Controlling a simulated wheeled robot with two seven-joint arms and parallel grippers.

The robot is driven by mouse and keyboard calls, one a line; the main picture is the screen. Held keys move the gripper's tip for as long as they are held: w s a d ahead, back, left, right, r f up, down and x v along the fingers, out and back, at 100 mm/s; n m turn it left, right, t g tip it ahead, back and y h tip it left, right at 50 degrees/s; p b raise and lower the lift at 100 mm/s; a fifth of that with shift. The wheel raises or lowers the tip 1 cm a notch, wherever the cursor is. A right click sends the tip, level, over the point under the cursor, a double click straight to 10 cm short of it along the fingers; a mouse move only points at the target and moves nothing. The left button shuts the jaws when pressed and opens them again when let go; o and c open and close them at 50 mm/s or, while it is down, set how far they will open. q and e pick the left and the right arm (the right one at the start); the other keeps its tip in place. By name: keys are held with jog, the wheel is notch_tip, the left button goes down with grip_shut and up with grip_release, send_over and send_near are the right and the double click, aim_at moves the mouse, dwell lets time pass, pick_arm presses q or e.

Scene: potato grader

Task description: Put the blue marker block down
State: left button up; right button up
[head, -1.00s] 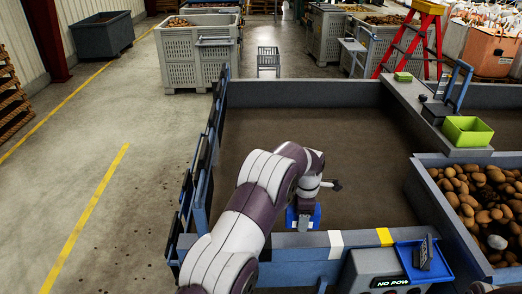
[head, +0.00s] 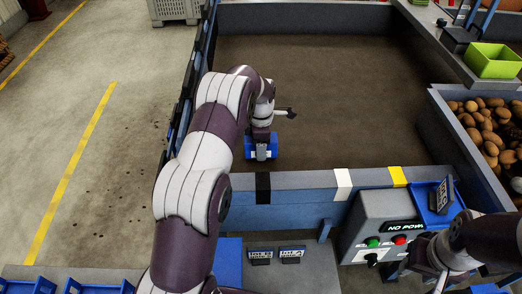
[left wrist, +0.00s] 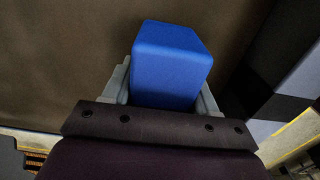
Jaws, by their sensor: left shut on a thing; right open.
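The blue marker block (head: 247,147) is in my left gripper (head: 262,150), just behind the front wall of the brown belt bed (head: 330,100), near the black stripe (head: 263,187). In the left wrist view the block (left wrist: 172,62) stands between the two grey fingers of my left gripper (left wrist: 165,90), with brown surface behind it. I cannot tell whether the block touches the bed. My right gripper (head: 428,268) is open, low at the right by the control box; its fingers are small and partly hidden.
The front wall (head: 300,189) carries black, white and yellow stripes. A grey control box (head: 385,225) with green and red buttons stands in front of it. A potato bin (head: 450,120) is at the right, with a lime-green box (head: 492,62) above. The bed's middle is clear.

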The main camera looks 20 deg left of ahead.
pick_arm(q)
jog(key=shift+s+d+f, duration=0.1)
jog(key=shift+f, duration=0.95)
jog(key=o, duration=1.2)
